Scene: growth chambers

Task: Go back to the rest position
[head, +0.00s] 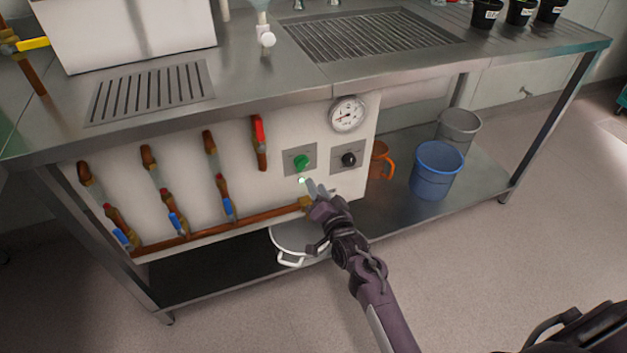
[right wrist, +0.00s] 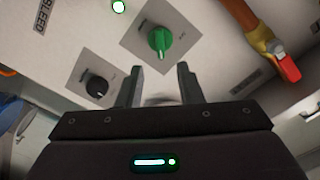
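My right gripper (head: 318,188) reaches up from the lower right in the head view, just below the green knob (head: 301,162) on the white panel. In the right wrist view its two fingers (right wrist: 159,85) stand apart with nothing between them. The green knob (right wrist: 159,41) lies just beyond the fingertips there, apart from them as far as I can tell. A black knob (head: 348,159) sits to the right of the green one. A small lit lamp (head: 302,181) shows just below the green knob. My left gripper is not in view.
The steel bench (head: 250,95) overhangs the panel. Copper pipes with valve handles, one a red lever (head: 259,129), line the panel's left. A gauge (head: 347,113) is above the black knob. A white pot (head: 297,238) and a blue bucket (head: 436,170) stand on the lower shelf. The floor at right is clear.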

